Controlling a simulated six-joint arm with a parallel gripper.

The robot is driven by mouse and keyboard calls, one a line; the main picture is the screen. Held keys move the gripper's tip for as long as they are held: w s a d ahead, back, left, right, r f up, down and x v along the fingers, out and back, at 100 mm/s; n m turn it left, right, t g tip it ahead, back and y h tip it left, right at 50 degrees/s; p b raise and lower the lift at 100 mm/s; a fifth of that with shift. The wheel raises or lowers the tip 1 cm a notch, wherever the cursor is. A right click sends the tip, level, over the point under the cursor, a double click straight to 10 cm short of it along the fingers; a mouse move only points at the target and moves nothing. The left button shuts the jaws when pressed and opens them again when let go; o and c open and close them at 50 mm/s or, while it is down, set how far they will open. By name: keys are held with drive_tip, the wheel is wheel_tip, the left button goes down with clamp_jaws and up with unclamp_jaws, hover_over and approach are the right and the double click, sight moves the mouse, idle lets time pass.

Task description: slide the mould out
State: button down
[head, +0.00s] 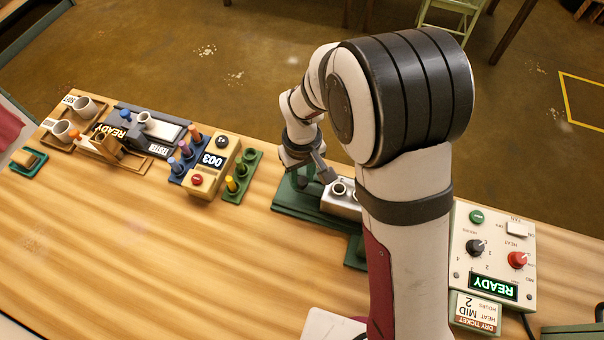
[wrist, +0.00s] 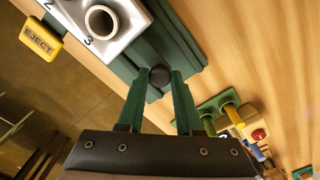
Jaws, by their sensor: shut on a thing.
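The mould, a pale metal block with round wells (head: 341,197), sits on a green base (head: 290,207), partly hidden behind my arm. In the wrist view the mould (wrist: 126,44) shows one well, the numbers 2 and 3, and a yellow EJECT tab (wrist: 38,37) at its side. My gripper (wrist: 159,77) is shut on a dark round knob (wrist: 160,76) beside the mould, over the green base. In the head view my gripper (head: 325,172) is at the mould's left end; its fingertips are hard to see there.
Left of the base stand a green rack (head: 241,177) with coloured pegs and a yellow 003 unit (head: 212,166) with a red button. A control panel (head: 494,255) reading READY stands right of my arm. The wooden table (head: 180,260) is bare at the front left.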

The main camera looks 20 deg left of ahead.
idle(0.3)
drive_tip(key=a, duration=0.8)
drive_tip(key=shift+a, duration=0.35)
drive_tip(key=c, duration=0.6)
unclamp_jaws()
drive_tip(key=shift+d+r, duration=0.1)
wheel_tip(320, 180, up, 16)
drive_tip(key=shift+f, duration=0.2)
drive_tip(key=shift+d, duration=0.1)
